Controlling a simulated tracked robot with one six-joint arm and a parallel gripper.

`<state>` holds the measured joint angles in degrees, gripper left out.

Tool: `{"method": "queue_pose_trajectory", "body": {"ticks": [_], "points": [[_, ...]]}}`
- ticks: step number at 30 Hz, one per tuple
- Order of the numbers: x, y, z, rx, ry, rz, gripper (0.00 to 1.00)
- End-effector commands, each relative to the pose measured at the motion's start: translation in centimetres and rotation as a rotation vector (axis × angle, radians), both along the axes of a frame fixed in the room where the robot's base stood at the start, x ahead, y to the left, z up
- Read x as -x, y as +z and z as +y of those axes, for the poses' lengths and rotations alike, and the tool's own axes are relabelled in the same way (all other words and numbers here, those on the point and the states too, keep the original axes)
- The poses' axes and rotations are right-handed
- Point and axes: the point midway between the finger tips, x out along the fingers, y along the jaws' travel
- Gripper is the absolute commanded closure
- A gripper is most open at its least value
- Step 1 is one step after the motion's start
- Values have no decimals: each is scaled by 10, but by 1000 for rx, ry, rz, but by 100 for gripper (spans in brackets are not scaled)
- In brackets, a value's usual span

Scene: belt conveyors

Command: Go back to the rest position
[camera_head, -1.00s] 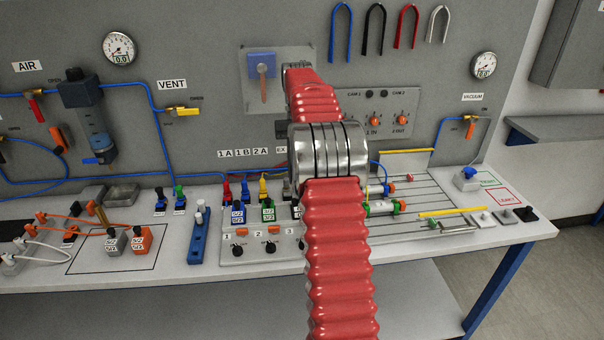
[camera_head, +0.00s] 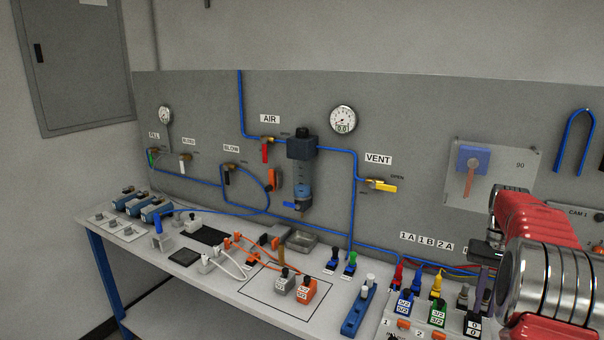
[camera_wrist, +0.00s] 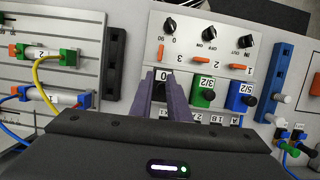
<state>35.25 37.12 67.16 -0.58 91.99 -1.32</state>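My gripper's two purple-grey fingers (camera_wrist: 165,95) point down at the control panel in the wrist view, with a narrow gap between them. A dark block with a white label marked 0 (camera_wrist: 163,74) shows at their tips. In the head view a finger stands at the right beside this block (camera_head: 473,325). I cannot tell whether the fingers touch it.
The back panel carries a gauge (camera_head: 343,119), the yellow VENT valve (camera_head: 381,186) and blue tubing. A blue bar (camera_head: 357,312) and an orange block (camera_head: 308,292) stand on the bench. The wrist view shows a yellow hose (camera_wrist: 40,85) at left.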

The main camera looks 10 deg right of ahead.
Motion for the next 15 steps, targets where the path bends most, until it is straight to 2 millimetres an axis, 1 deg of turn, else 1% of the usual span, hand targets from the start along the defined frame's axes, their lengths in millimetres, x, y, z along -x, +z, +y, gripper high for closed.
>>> {"method": "queue_pose_trajectory", "body": {"ticks": [4,7,15], "points": [[6,-3,18,22,16,-34,84],[9,-1,33,42,33,-63,84],[24,11,82,90,88,-147,84]]}}
